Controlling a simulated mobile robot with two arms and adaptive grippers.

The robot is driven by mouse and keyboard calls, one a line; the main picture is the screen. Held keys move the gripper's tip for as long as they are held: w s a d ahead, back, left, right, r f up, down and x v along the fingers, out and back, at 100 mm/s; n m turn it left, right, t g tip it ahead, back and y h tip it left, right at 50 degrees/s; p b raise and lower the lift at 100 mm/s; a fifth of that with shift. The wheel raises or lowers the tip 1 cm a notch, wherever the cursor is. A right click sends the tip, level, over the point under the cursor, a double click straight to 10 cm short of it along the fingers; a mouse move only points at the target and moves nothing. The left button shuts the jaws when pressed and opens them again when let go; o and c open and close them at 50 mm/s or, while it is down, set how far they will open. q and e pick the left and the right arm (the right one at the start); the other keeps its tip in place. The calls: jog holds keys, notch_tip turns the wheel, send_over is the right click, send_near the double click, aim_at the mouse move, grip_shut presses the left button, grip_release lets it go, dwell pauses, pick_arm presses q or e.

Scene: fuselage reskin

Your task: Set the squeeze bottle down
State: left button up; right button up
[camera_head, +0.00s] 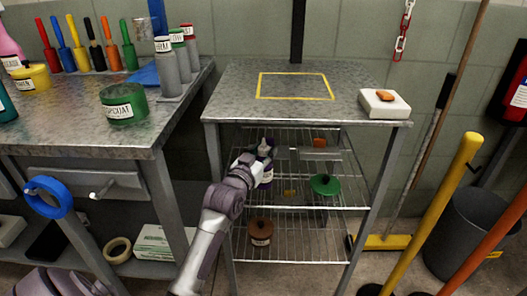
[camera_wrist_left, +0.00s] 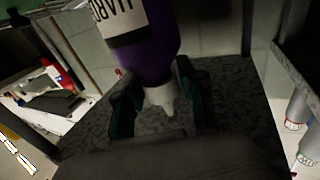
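The squeeze bottle is purple with a white label and a pale nozzle. My right gripper is not in view.
The steel stand (camera_head: 230,90) has a yellow outlined square (camera_head: 297,74) and a white block (camera_head: 384,104) on top. A green item (camera_head: 325,185) and a brown pot (camera_head: 260,231) sit on its shelves. A crowded workbench (camera_head: 75,125) stands left; a bin (camera_head: 470,225) and poles stand right.

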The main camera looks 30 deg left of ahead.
pick_arm(q)
jog(key=shift+o, duration=1)
jog(key=shift+r, duration=0.2)
jog(key=s, duration=0.2)
jog(key=s+p, duration=0.1)
jog(key=s, duration=0.1)
jog(key=shift+d, duration=0.35)
jog(key=s+d+f+m+g+h, duration=0.1)
jog(key=s+d+f+g, duration=0.3)
jog(key=s, duration=0.6)
jog(key=s+d+f+m+g+h, duration=0.1)
jog(key=s+d+f+g, duration=0.4)
jog(key=s+d+f, duration=0.2)
jog(key=s+d+f+m+g+h, duration=0.1)
jog(key=s+d+f+g, duration=0.4)
jog(key=s, duration=0.8)
notch_tip(320, 180, down, 4)
jog(key=shift+s+d+r+m+p, duration=0.1)
jog(key=shift+s+d+m+p, duration=0.1)
jog(key=shift+s+m+p, duration=0.2)
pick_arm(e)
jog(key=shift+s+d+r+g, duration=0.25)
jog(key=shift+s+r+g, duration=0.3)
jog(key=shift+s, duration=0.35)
